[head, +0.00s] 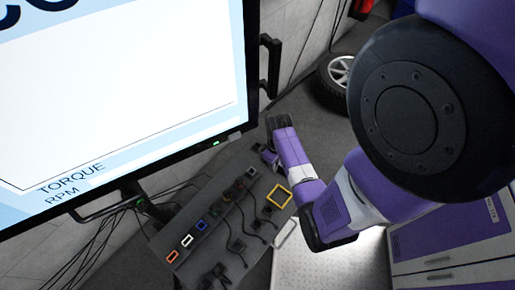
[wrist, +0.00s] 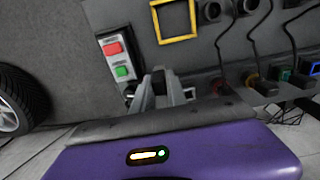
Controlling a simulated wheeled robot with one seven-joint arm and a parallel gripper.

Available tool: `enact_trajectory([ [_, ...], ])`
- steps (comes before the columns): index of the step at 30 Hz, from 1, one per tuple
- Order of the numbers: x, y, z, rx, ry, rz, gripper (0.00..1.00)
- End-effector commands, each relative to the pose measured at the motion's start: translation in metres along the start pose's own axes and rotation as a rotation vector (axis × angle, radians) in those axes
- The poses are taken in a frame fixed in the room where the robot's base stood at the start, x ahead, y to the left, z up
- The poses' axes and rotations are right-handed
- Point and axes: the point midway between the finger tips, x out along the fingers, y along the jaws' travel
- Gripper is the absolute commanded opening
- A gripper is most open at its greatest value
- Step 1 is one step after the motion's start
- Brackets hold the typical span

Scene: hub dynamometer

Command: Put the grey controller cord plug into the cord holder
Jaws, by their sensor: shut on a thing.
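My gripper (wrist: 160,92) is shut on a small grey piece (wrist: 158,78), which looks like the grey controller cord plug. The fingers hide most of it, and I cannot make out its cord. I cannot tell which part is the cord holder.
Several black cords (wrist: 250,42) run along the panel at the right of the wrist view. Orange (head: 172,256), white (head: 187,240) and blue (head: 201,226) framed sockets line the panel. A large monitor (head: 130,80) overhangs at left. A wheel (wrist: 15,105) stands at left.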

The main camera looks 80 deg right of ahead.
Motion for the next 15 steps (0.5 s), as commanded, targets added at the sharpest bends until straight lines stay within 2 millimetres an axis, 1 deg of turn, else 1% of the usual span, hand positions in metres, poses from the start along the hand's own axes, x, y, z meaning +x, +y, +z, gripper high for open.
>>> enact_trajectory([
  [15, 0.0, 0.029, 0.0, 0.002, 0.001, 0.001, 0.0],
])
